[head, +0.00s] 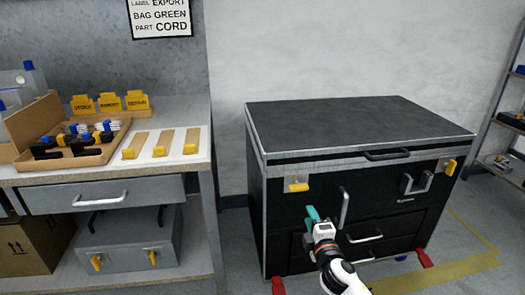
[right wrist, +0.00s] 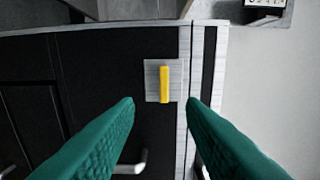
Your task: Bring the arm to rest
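My right gripper (head: 312,213) is in front of the black case (head: 360,125), low on its front face, just below and right of the left yellow latch (head: 298,187). In the right wrist view its two teal fingers are wide apart with nothing between the tips (right wrist: 160,101). The yellow latch (right wrist: 164,84) on its pale plate shows beyond the tips, apart from them. A second yellow latch (head: 450,166) is at the case's right side. The case's lid is closed. My left gripper is not in view.
A shelf rack (head: 510,130) is at far right. Red feet (head: 424,258) jut from the case's base.

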